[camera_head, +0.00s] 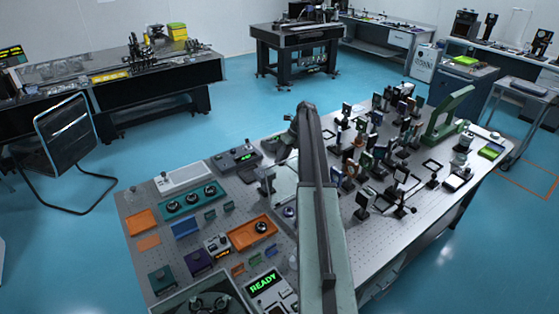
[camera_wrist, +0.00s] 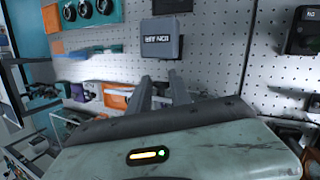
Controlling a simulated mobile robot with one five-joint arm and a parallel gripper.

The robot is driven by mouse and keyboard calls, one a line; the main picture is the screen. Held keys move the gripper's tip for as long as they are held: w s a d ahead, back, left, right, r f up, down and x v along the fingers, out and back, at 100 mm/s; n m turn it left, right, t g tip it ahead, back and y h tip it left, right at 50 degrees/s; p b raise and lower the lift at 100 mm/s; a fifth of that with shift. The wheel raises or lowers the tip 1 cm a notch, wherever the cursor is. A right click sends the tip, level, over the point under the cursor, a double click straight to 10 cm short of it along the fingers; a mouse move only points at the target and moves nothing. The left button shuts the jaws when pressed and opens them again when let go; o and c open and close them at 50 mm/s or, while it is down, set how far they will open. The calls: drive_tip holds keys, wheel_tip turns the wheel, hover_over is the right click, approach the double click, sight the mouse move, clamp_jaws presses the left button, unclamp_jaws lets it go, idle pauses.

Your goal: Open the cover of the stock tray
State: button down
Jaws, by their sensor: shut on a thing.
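My gripper shows in the wrist view (camera_wrist: 163,78), its two grey fingers pointing away with a narrow gap between them. What lies between the fingertips is too dark and small to make out. In the head view my arm reaches over the left half of the table and hides part of it; the fingertips cannot be made out there. I cannot tell for sure which thing is the stock tray. A dark-framed tray with ring-shaped parts (camera_head: 203,303) is cut off at the bottom edge. A pale, thin-edged clear panel (camera_head: 286,184) shows just left of my arm.
The perforated optical table (camera_head: 140,225) bears an orange tray (camera_head: 254,233), a green tray with three knobs (camera_head: 190,200), a white tray (camera_head: 184,177) and a READY display (camera_head: 264,284). Many mounted optics crowd the right half. A grey lettered box (camera_wrist: 162,40) is beyond my fingers.

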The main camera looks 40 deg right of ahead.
drive_tip(key=shift+w+d, duration=0.25)
idle(0.3)
drive_tip(key=c, duration=1.3)
unclamp_jaws()
drive_tip(key=shift+w+f, duration=0.1)
drive_tip(key=shift+o, duration=0.2)
drive_tip(key=p+v, duration=0.7)
drive_tip(key=shift+r, duration=0.35)
